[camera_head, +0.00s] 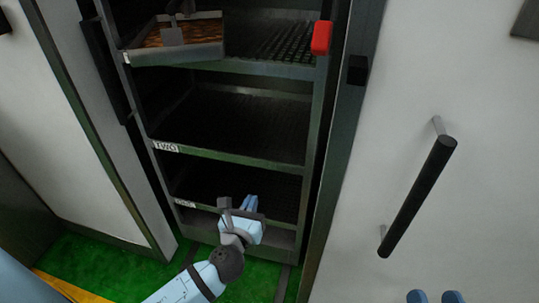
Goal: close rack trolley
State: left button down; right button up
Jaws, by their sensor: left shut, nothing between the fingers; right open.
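The rack trolley (245,158) is a tall dark frame with several shelves, in the middle of the view between pale walls. One shelf edge bears a label reading TWO, and a lower label is hard to read. My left gripper (251,203) is shut and empty in front of the lowest visible shelves; I cannot tell whether it touches the rack. My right gripper (435,297) shows only as two separate blue fingertips at the bottom edge, open, in front of the pale panel at right.
A tray with brown contents (177,36) sits on the upper shelf at left. A red block (321,38) is at the rack's upper right. A black bar handle (418,196) stands out from the pale panel (480,130). Green floor (100,268) shows below.

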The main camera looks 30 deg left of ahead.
pick_arm(q)
jog(key=b, duration=0.2)
send_near(268, 159)
jog(key=d+x, duration=0.1)
jog(key=x, duration=0.2)
jog(key=shift+m, duration=0.3)
jog(key=x, duration=0.2)
jog(key=a+b+x, duration=0.1)
jog(key=x, duration=0.1)
jog(key=shift+w, duration=0.2)
pick_arm(e)
jog(key=shift+a+f+y, duration=0.25)
jog(key=shift+a+y, duration=0.2)
jog(key=shift+y, duration=0.05)
